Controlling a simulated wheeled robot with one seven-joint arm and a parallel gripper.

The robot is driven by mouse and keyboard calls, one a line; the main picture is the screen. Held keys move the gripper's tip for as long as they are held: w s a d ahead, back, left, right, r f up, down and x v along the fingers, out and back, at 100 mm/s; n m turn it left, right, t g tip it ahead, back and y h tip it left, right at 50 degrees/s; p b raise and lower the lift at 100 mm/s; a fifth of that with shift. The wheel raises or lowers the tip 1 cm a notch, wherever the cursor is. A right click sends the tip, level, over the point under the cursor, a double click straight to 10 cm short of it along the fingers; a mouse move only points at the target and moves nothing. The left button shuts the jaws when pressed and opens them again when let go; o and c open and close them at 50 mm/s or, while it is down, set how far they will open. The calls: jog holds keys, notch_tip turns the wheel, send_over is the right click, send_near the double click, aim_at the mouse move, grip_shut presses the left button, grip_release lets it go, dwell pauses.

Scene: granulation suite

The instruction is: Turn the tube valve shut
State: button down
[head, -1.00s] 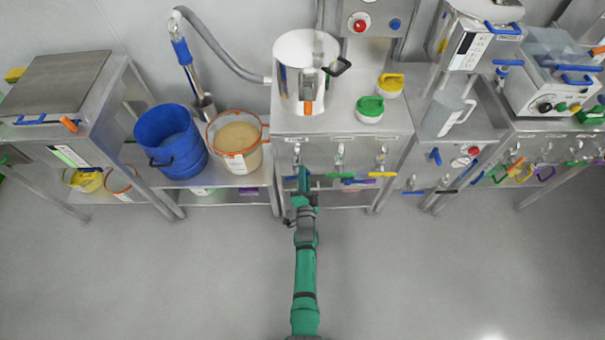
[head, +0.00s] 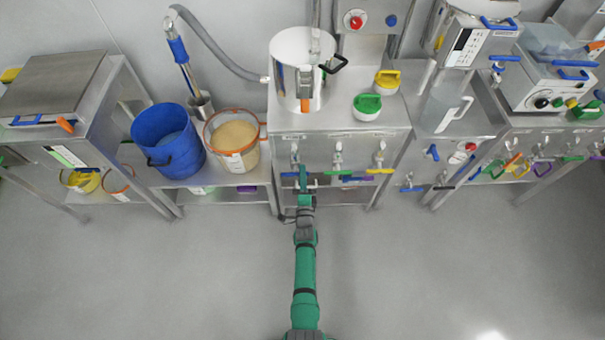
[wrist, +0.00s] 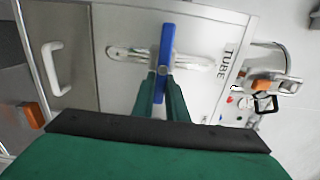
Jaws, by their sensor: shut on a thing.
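The tube valve has a blue lever handle (wrist: 167,38) on a short metal pipe (wrist: 197,62), beside a panel label reading TUBE (wrist: 225,57). In the wrist view the handle lies crosswise to the pipe. My gripper (wrist: 164,84) is shut on the handle, one green finger on each side of its nearer part. The far end of the handle sticks out past the fingertips. In the head view my gripper (head: 303,178) is at the left valve on the cabinet front; a bit of blue handle (head: 289,174) shows to its left, and the rest is hidden.
Neighbouring valves with a green handle (head: 338,173) and a yellow handle (head: 380,171) are close on the right. A steel pot (head: 290,58) stands on the cabinet. A blue bucket (head: 168,140) and an orange-rimmed bucket (head: 232,143) stand on the left shelf. The floor (head: 420,270) in front is clear.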

jog(key=shift+f, duration=0.1)
jog(key=c, duration=1.8)
grip_release()
jog(key=shift+o, duration=0.2)
jog(key=s, duration=1.1)
jog(key=shift+w, duration=0.1)
